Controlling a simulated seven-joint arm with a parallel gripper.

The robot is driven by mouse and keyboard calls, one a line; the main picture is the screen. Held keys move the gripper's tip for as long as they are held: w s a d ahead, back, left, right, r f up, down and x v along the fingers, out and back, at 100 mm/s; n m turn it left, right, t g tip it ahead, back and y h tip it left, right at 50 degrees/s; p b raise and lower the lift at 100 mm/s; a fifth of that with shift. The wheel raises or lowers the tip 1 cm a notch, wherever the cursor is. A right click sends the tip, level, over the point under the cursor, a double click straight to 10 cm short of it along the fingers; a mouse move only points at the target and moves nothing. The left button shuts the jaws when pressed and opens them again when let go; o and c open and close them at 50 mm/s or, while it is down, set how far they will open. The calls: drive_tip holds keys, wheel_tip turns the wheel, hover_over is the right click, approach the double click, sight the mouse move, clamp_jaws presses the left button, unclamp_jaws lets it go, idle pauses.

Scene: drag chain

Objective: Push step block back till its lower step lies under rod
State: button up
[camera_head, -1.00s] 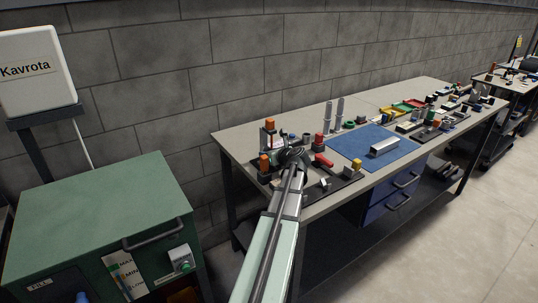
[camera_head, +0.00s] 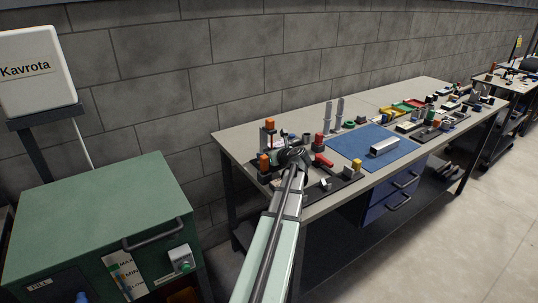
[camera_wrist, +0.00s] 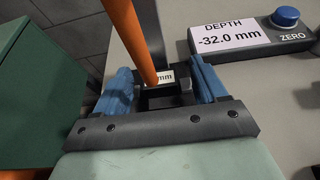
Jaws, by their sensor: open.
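My gripper (camera_wrist: 164,72) shows in the wrist view with its two blue fingers apart. A dark block (camera_wrist: 168,98), which looks like the step block, sits low between the fingers. A small white label ending in "mm" (camera_wrist: 161,77) shows just beyond it. An orange rod (camera_wrist: 126,32) slants down from the top and ends in front of the label. I cannot tell whether the fingers touch the block or whether its lower step lies under the rod. In the head view my gripper (camera_head: 292,158) is over the bench's near-left end, and my arm hides the block.
A depth display (camera_wrist: 233,36) reading -32.0 mm, with a blue ZERO button (camera_wrist: 286,17), stands right of my gripper. A green cabinet (camera_head: 95,215) stands left of the bench. A red-handled part (camera_head: 322,160) and a blue mat (camera_head: 355,142) lie to the right.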

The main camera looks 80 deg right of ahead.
drive_tip(key=v, duration=1.3)
drive_tip(key=shift+s+a+r, duration=0.1)
drive_tip(key=shift+s+a, duration=0.05)
drive_tip(key=shift+a, duration=0.05)
